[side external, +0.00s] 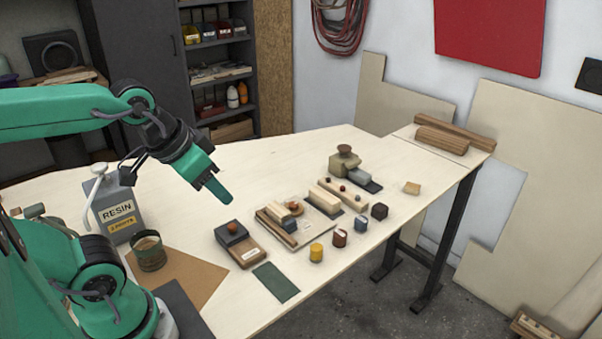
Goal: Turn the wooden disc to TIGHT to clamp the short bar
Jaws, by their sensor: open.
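A brown wooden disc (345,150) sits on top of a beige clamp-like block (343,166) toward the far side of the bench. A short grey bar (357,171) lies against the block's front right, over a dark pad; I cannot tell whether it is clamped. Any TIGHT marking is too small to read. My gripper (215,193) is open and empty, above the bench well to the left of the disc. It points down and to the right.
A resin can (117,212) and cup (149,252) are at left. The bench's back middle is clear.

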